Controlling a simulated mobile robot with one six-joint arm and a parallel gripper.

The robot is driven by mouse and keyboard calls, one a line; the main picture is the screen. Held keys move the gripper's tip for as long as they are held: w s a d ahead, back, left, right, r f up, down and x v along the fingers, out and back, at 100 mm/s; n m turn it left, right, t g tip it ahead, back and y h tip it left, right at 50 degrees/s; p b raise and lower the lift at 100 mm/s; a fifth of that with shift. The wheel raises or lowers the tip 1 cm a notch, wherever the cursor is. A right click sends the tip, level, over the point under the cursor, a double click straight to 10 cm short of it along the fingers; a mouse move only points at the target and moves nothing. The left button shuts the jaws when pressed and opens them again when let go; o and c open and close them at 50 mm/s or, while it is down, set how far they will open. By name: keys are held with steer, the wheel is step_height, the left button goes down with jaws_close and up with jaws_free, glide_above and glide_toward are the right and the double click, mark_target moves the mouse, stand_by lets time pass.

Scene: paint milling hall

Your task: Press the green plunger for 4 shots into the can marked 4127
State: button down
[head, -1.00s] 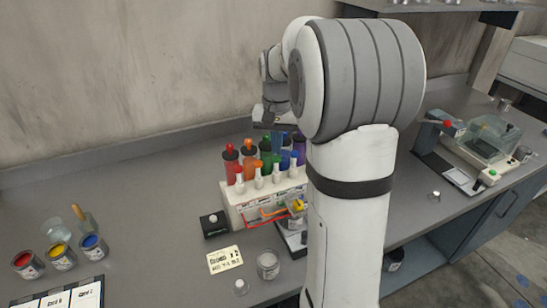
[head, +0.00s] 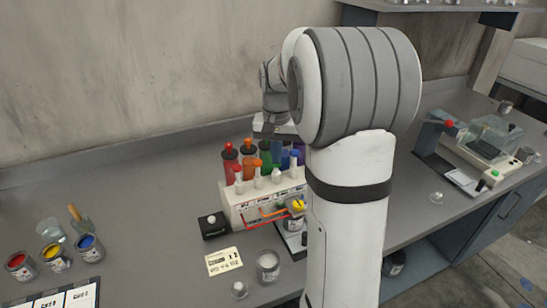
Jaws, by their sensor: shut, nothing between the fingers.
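The dispenser (head: 238,208) is a white block on the bench with a row of pump plungers and colored bottles behind it. The green bottle (head: 265,158) stands between orange and blue ones. The plunger in front of it (head: 276,176) shows a pale stem; its green top is not clear. My gripper (head: 272,134) is shut and empty, over the back of the bottle row; contact cannot be told. The mark 4127 is not readable on any can.
A black box with a white knob (head: 213,226), a card (head: 224,261), and a pale open can (head: 268,266) lie near the dispenser. My arm hides the bench's middle. The bench's left middle is clear.

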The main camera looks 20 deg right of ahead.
steer(key=shift+r, duration=0.1)
steer(key=shift+r+p, duration=1.45)
steer(key=shift+r, duration=0.3)
steer(key=shift+f, duration=0.25)
steer(key=shift+f+b, duration=1.3)
steer(key=shift+f, duration=0.45)
steer(key=shift+r, duration=0.15)
steer(key=shift+r+p, duration=1.55)
steer(key=shift+r, duration=0.3)
